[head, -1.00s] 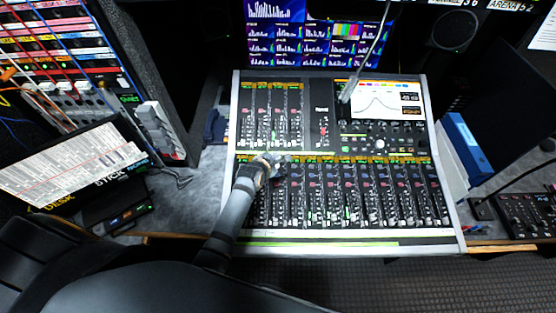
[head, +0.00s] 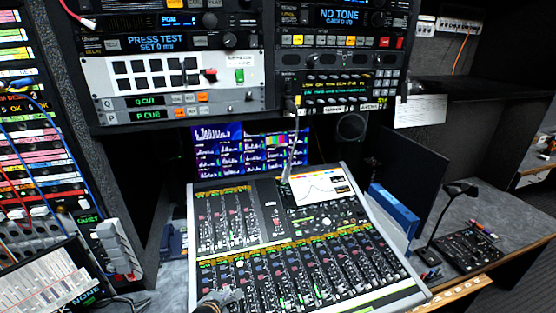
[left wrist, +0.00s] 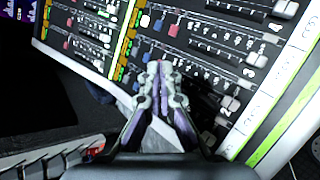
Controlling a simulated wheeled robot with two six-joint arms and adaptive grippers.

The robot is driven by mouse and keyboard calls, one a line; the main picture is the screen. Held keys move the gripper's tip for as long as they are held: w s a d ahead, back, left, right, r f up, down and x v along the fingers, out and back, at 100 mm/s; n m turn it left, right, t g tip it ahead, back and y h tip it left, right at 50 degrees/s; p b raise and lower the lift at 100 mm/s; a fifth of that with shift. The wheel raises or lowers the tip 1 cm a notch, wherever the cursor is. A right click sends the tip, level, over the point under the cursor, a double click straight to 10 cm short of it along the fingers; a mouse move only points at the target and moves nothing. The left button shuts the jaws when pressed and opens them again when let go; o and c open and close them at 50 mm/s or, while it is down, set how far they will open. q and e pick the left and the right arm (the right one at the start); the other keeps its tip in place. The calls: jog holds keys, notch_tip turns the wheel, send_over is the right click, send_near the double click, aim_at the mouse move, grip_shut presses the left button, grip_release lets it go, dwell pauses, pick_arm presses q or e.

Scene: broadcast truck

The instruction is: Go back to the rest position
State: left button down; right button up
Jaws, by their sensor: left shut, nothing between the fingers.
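My left gripper (head: 220,299) shows at the bottom edge of the head view, over the lower left part of the mixing console (head: 262,251). In the left wrist view my left gripper (left wrist: 160,68) has its fingers together and nothing between them, above the console's (left wrist: 215,52) fader strips. I cannot tell whether its tips touch the surface.
A gooseneck microphone (head: 290,150) rises at the console's back. A blue binder (head: 394,210) and a small intercom panel (head: 468,250) are to its right. Rack units (head: 180,85) hang above. A patch bay (head: 28,130) stands at the left.

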jog(key=w, duration=0.6)
pick_arm(q)
jog(key=s+a+r+m+g+y, duration=0.1)
jog(key=s+a+r+m+g, duration=0.15)
jog(key=s+m, duration=0.55)
jog(key=s+a+r+m+g, duration=0.2)
jog(key=s+r+m, duration=0.1)
jog(key=s+m, duration=0.55)
jog(key=s+a+r+m+g+y, duration=0.1)
jog(key=s+a+r+m+g, duration=0.15)
jog(key=s+m, duration=0.6)
notch_tip(320, 180, down, 30)
jog(key=s+a+g+b, duration=0.1)
jog(key=a+b, duration=0.1)
jog(key=b, duration=0.3)
jog(key=s+a+f+g+b, duration=0.1)
jog(key=s+f+b, duration=0.3)
jog(key=s+f, duration=1.5)
notch_tip(320, 180, down, 3)
jog(key=shift+s+a+r, duration=0.1)
jog(key=shift+s+a, duration=0.1)
jog(key=shift+a, duration=0.15)
pick_arm(e)
notch_tip(320, 180, down, 9)
jog(key=s, duration=0.2)
jog(key=shift+s+t, duration=0.15)
jog(key=shift+t, duration=0.15)
